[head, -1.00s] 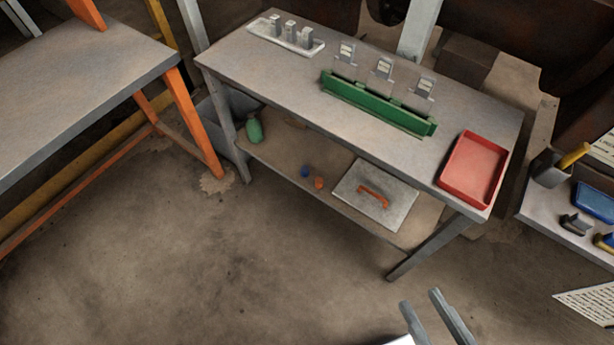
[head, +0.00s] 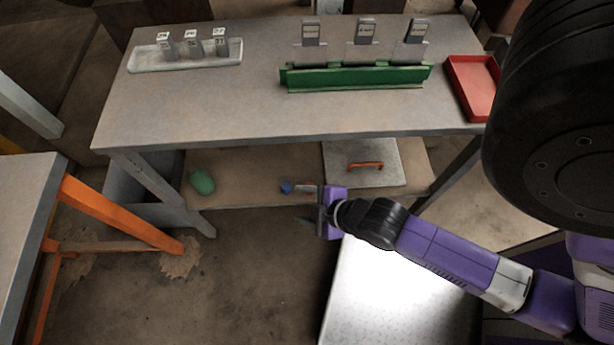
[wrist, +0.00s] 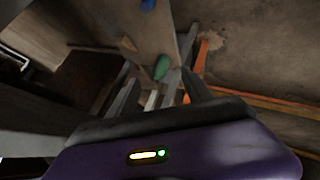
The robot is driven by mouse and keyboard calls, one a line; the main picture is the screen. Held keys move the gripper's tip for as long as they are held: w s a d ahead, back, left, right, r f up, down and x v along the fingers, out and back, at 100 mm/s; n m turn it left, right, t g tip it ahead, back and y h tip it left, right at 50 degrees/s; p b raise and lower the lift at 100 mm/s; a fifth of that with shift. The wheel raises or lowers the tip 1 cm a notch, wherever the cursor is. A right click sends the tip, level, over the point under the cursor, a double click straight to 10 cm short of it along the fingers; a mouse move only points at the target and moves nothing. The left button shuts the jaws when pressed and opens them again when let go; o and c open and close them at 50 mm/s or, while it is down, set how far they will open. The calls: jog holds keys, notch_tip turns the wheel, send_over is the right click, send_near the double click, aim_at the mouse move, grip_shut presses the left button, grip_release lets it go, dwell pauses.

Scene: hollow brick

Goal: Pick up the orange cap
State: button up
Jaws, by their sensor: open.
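The small orange cap (head: 304,187) lies on the lower shelf (head: 245,190) of the workbench. In the head view it is mostly covered by a finger of my gripper. A small blue cap (head: 286,187) is just left of it, and a blue piece also shows at the top of the wrist view (wrist: 148,5). My gripper (head: 305,205) is open and empty at the shelf's front edge, its fingers pointing left. I cannot tell its exact gap to the orange cap. The orange cap is not visible in the wrist view.
A green bottle-like object (head: 202,182) lies on the shelf's left. A grey panel with an orange handle (head: 365,165) lies right of the caps. The bench top (head: 220,115) hangs above the shelf. A bench leg (head: 160,190) stands at left. A red tray (head: 472,88) is on top.

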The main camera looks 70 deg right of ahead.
jog(key=w+d+f+n+g+y+b, duration=0.1)
jog(key=d+f+n+g+b, duration=0.1)
jog(key=d+f, duration=0.3)
jog(key=w+d+f+n+g+y+b, duration=0.1)
jog(key=d+f+n+g+b, duration=0.1)
jog(key=d+f+b, duration=0.3)
jog(key=w+d+f+n+g+b, duration=0.1)
jog(key=d+f+n+g+b, duration=0.1)
jog(key=d+f, duration=0.4)
jog(key=shift+w+f+g+y+b, duration=0.2)
jog(key=shift+f+g+b, duration=0.3)
jog(key=shift+f, duration=0.5)
jog(key=shift+w+f+g+y+b, duration=0.1)
jog(key=shift+f+g+y+b, duration=0.15)
jog(key=shift+f+g, duration=0.55)
jog(key=shift+s+d+f+b, duration=0.15)
jog(key=shift+d+f+b, duration=0.1)
jog(key=shift+d+b, duration=0.05)
notch_tip(320, 180, down, 8)
jog(key=b, duration=0.2)
jog(key=shift+s+d+r+b, duration=0.15)
jog(key=shift+r+b, duration=0.1)
jog(key=shift+b, duration=0.1)
grip_shut()
